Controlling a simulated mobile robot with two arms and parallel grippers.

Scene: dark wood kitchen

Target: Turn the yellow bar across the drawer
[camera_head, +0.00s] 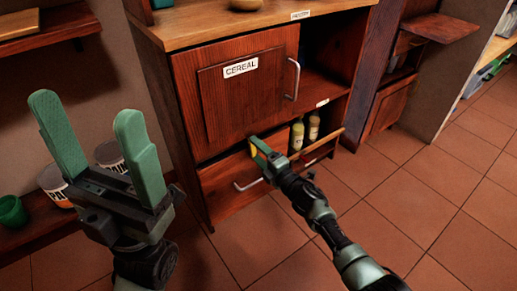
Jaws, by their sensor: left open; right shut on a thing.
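The lower drawer (222,197) is in the cabinet below the door labelled CEREAL, with a curved metal handle on its front. My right gripper (265,153) is at the top of this drawer front, shut on the yellow bar (256,153). Only a small yellow patch of the bar shows beside the green fingers; the rest is hidden, so I cannot tell its angle. My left gripper (100,145) is open and empty, raised in front of the left side, well away from the drawer.
The CEREAL door (240,95) looks closed. Bottles (298,134) stand behind a tilted or pulled-out front (322,147) just right of my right gripper. A low left shelf (40,232) holds paint cans and a green cup (12,211). The tiled floor at right is clear.

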